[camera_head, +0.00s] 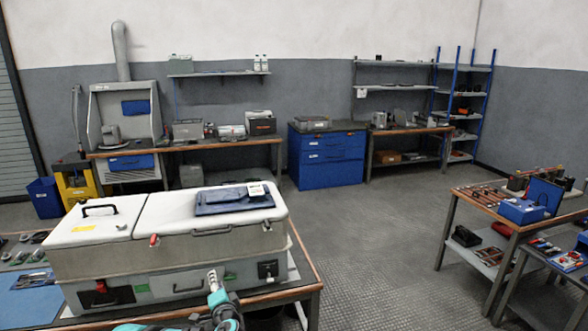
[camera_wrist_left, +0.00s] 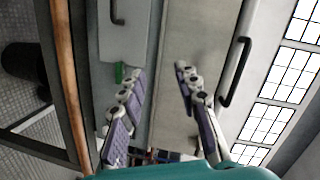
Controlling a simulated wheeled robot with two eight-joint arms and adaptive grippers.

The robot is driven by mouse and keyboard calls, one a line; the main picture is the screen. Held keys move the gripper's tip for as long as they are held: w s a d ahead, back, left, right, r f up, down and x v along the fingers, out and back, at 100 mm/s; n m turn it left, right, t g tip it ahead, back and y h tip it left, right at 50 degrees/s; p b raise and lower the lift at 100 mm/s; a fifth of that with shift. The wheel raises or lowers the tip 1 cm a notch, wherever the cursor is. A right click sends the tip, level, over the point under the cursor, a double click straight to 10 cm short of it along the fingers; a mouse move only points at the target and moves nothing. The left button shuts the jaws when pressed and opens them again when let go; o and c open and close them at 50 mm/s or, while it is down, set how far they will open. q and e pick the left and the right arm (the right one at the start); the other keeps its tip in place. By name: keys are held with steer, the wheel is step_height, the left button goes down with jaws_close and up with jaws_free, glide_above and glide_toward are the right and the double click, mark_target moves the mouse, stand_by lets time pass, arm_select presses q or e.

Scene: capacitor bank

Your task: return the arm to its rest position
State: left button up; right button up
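My left gripper (camera_head: 216,282) shows at the bottom of the head view, in front of the large white and grey case (camera_head: 165,250) on the near workbench. In the left wrist view my left gripper (camera_wrist_left: 160,74) has its two purple-padded fingers spread apart with nothing between them. The case front (camera_wrist_left: 172,30) and its dark handle (camera_wrist_left: 236,72) lie beyond the fingers in that view. My right gripper shows in neither view.
The near bench's wooden edge (camera_head: 306,270) runs along the right of the case. A blue folder-like item (camera_head: 234,199) lies on the case lid. Open floor (camera_head: 370,240) separates this bench from the right-hand tables (camera_head: 485,215). A blue cabinet (camera_head: 328,155) stands at the back.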

arm_select(q)
steer(key=s+r+n+g+h, duration=0.1)
steer(key=s+r+n+g, duration=0.4)
steer(key=s, duration=1)
steer(key=s+d+f+n+g+h, duration=0.1)
steer(key=s+d+n+h, duration=0.1)
steer(key=s, duration=0.9)
steer(key=s+d+f+n+g+h, duration=0.1)
steer(key=s+d, duration=0.4)
steer(key=s, duration=0.6)
steer(key=shift+d+f+n+g+h, duration=0.15)
steer(key=shift+f+n+g+h, duration=0.2)
steer(key=shift+n+h, duration=0.6)
steer(key=shift+s, duration=0.1)
